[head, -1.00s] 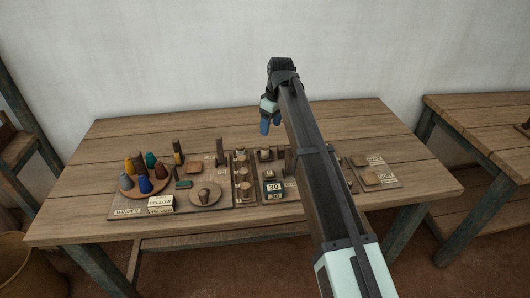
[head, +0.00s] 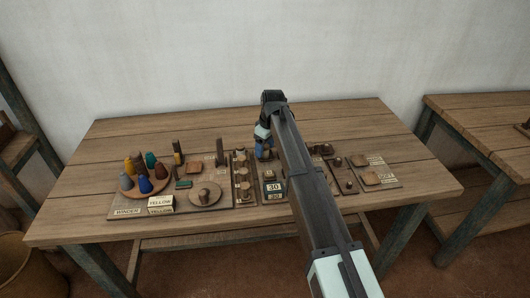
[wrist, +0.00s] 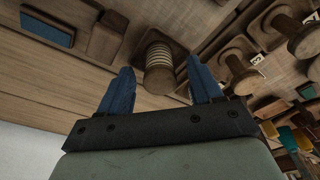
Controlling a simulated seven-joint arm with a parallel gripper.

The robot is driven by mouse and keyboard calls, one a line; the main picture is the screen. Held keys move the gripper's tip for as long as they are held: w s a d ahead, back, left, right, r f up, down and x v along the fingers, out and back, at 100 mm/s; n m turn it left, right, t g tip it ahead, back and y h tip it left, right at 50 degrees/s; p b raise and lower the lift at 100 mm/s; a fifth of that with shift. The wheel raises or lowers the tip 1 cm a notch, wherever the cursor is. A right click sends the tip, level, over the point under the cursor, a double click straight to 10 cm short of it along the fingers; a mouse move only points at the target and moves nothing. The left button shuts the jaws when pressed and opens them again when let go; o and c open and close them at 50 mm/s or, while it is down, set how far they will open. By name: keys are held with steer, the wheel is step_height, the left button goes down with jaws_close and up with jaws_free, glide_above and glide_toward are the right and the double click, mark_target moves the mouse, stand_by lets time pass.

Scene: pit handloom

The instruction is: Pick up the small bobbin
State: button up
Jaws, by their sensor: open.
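A small bobbin (wrist: 159,68) with pale ribbed winding and a wooden end sits on a dark square base in the wrist view. My gripper (wrist: 163,82) is open, with one blue finger on either side of the bobbin and visible space between them. The fingers appear apart from it. In the head view my gripper (head: 263,150) is low over the board in the middle of the table. There its fingers and my arm hide the bobbin, so I cannot tell it apart.
Wooden spools (wrist: 239,73) stand close to the right of the bobbin in the wrist view. A plate of coloured cones (head: 130,193), a round disc (head: 214,199) and a "30" display (head: 274,187) are on the table. The table's back strip (head: 340,115) is clear.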

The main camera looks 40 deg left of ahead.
steer(key=shift+c, duration=0.5)
steer(key=c, duration=1)
steer(key=shift+r, duration=0.1)
